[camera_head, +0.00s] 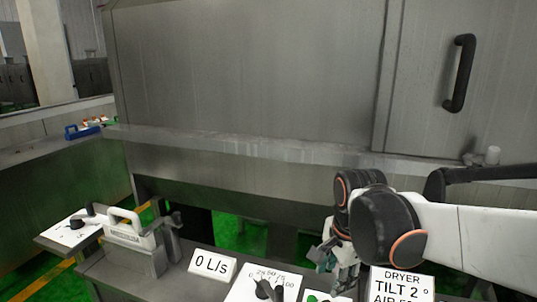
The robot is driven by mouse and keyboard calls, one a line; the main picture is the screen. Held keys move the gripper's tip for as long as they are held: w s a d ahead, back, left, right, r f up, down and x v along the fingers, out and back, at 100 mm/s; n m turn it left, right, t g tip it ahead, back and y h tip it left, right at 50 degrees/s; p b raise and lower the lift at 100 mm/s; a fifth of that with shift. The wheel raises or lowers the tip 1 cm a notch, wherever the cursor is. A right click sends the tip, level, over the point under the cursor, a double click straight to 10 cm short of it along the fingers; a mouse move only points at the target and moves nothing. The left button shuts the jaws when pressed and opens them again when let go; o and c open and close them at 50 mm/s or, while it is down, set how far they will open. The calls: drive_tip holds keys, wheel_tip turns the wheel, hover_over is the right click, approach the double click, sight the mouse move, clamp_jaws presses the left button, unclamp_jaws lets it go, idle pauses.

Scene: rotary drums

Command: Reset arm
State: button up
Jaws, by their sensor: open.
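My white and black arm reaches in from the right edge. My gripper (335,263) points down over the control panel, just right of the dial plate and above the green-marked plate. Its fingers are small and partly hidden by my own wrist. It looks open, and I see nothing held in it. The black rotary knob (268,290) on the white dial plate (240,291) is left of and below my gripper. Whether the fingertips touch the panel I cannot tell.
A sign (212,264) reads "0 L/s". A dryer sign (402,285) reads "TILT 2°". A grey lever unit (134,245) stands on the panel's left, by another knob (77,223). A large metal housing (250,75) with a black handle (459,73) fills the back.

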drive_tip(key=s+d+n+t, duration=0.2)
drive_tip(key=s+n, duration=0.4)
drive_tip(key=n, duration=0.1)
drive_tip(key=s+d+r+n+t, duration=0.1)
drive_tip(key=s+d+n+t, duration=0.2)
drive_tip(key=s+n, duration=0.3)
drive_tip(key=shift+r+n, duration=0.3)
drive_tip(key=shift+n, duration=0.1)
